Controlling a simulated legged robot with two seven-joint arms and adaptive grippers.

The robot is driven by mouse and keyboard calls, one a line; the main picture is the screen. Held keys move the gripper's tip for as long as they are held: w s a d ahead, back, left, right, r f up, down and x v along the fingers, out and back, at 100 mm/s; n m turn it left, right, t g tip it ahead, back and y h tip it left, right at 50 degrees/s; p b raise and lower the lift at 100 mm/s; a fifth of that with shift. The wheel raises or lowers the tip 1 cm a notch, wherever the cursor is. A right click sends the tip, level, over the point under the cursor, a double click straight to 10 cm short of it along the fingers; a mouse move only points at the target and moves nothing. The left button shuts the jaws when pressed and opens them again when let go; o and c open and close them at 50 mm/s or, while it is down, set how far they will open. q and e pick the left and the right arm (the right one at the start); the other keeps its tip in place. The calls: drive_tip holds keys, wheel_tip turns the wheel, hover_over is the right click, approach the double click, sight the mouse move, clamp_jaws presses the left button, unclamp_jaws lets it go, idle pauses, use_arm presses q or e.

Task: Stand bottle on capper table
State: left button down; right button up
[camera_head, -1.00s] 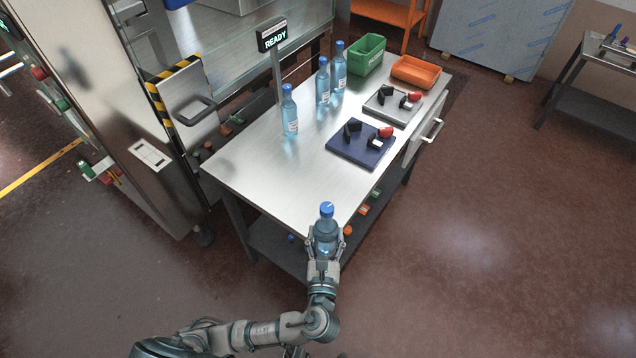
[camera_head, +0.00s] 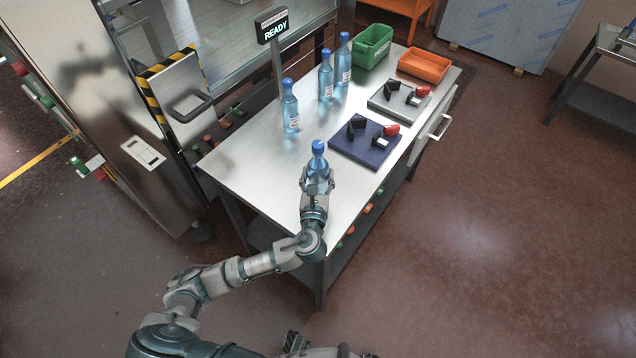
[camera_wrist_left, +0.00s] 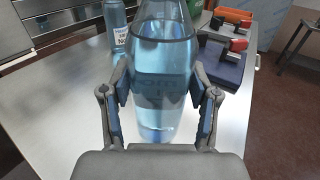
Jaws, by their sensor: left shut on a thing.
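My left gripper (camera_head: 317,186) is shut on a clear blue bottle with a blue cap (camera_head: 318,161). The bottle is upright, over the near part of the steel table (camera_head: 245,165). The held bottle (camera_wrist_left: 163,75) fills the middle of the left wrist view, with one finger on each side. I cannot tell whether its base touches the table top. Three more capped blue bottles stand farther back: one nearer (camera_head: 290,108), one behind it (camera_head: 326,78) and one at the rear (camera_head: 344,62). My right gripper is not clearly in view.
A dark blue fixture plate (camera_head: 352,151) with black and red clamps lies right of the held bottle. A grey fixture (camera_head: 385,104), a green bin (camera_head: 371,47) and an orange tray (camera_head: 424,66) are farther back. The READY sign (camera_head: 273,27) stands at the left edge.

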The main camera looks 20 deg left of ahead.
sight(318, 183)
use_arm(q)
drive_tip(key=shift+w+a+f, duration=0.1)
drive_tip(key=shift+f, duration=0.2)
wheel_tip(318, 183, down, 2)
drive_tip(key=shift+f+b, duration=0.25)
drive_tip(key=shift+b, duration=0.25)
drive_tip(key=shift+d+f, duration=0.2)
drive_tip(key=shift+d, duration=0.05)
drive_tip(key=shift+c, duration=2.4)
unclamp_jaws()
drive_tip(key=shift+o, duration=1)
use_arm(e)
drive_tip(key=shift+w+r, duration=0.85)
drive_tip(key=shift+r, duration=0.15)
use_arm(q)
drive_tip(key=shift+a, duration=0.1)
drive_tip(key=s, duration=0.3)
drive_tip(key=s+d, duration=0.1)
drive_tip(key=s, duration=0.3)
drive_tip(key=s+d+p, duration=0.1)
drive_tip(key=s, duration=0.3)
drive_tip(key=shift+d, duration=0.15)
drive_tip(key=shift+s+d+r, duration=0.1)
drive_tip(key=shift+s, duration=0.35)
use_arm(e)
drive_tip(key=shift+s+f, duration=1)
drive_tip(key=shift+f, duration=0.1)
